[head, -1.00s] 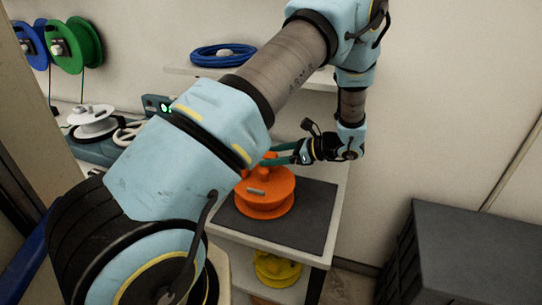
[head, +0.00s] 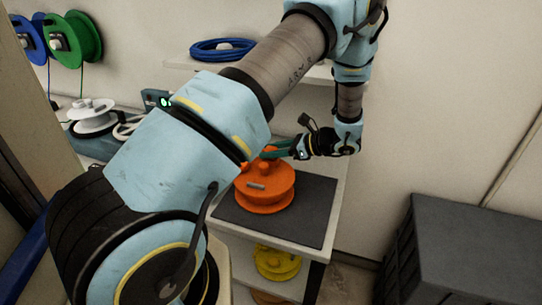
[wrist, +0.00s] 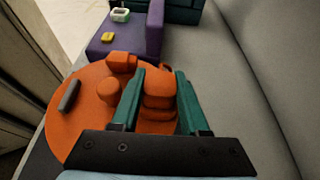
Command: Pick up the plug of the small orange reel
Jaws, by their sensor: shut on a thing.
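The small orange reel (head: 265,197) lies flat on a dark mat on a shelf top, with a grey bar and a round orange knob on its upper face. My gripper (head: 272,153) reaches in from the right over the far side of the reel. In the wrist view, the teal fingers of my gripper (wrist: 160,78) are shut on a rounded orange plug (wrist: 159,95) above the reel's disc (wrist: 70,110). I cannot tell whether the plug is clear of the reel. In the head view, my arm and fingers hide most of the plug.
A yellow reel (head: 277,262) sits on the shelf below. A blue coil (head: 222,48) lies on the shelf behind. A black crate (head: 465,250) stands at the right. Green (head: 75,40) and white (head: 93,115) reels are at the left. The dark mat (head: 312,215) is bare on its right.

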